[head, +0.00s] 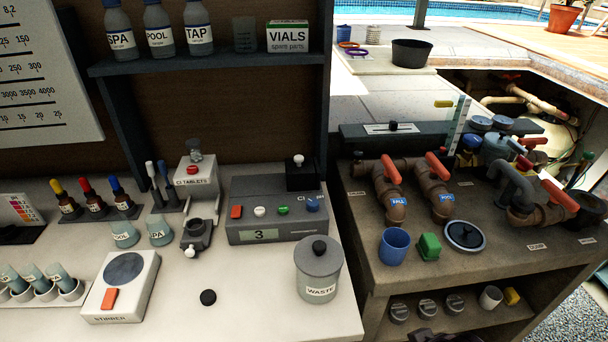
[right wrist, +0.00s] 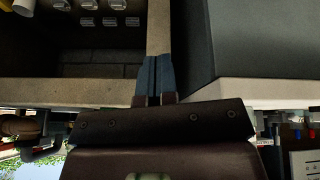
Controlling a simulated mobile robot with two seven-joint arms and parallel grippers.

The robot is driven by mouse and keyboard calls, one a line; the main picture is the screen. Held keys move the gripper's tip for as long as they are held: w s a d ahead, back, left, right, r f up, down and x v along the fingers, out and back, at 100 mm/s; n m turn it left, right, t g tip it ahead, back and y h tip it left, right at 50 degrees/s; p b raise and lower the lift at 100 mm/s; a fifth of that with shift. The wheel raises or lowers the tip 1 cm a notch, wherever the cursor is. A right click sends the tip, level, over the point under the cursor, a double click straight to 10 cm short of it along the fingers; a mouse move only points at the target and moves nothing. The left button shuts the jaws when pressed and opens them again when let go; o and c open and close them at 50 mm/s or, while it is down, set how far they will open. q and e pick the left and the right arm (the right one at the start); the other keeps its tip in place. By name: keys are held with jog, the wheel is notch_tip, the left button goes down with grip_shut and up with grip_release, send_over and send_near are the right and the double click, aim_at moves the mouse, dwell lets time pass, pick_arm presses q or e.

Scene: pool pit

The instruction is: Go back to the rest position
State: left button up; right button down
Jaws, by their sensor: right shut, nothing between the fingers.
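My right gripper (right wrist: 156,62) shows in the right wrist view with its two dark fingers pressed together and nothing between them. It is in front of the gap between the pale bench and the brown stand, apart from the things on them. A small dark piece at the bottom edge of the head view looks like part of my right arm. My left gripper is in neither view.
The white bench (head: 240,325) holds a waste jar (head: 320,280), a grey meter (head: 275,210), a stirrer (head: 120,287) and a loose black cap (head: 208,297). The brown stand (head: 460,270) holds red-handled valves, a blue cup (head: 395,245) and a green block (head: 429,246).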

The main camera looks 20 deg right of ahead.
jog(key=w+f+t, duration=0.5)
jog(key=f+t, duration=0.1)
jog(key=f, duration=0.2)
jog(key=shift+w+f+n+t+y, duration=0.2)
jog(key=shift+n+t+y, duration=0.1)
jog(key=shift+n, duration=0.1)
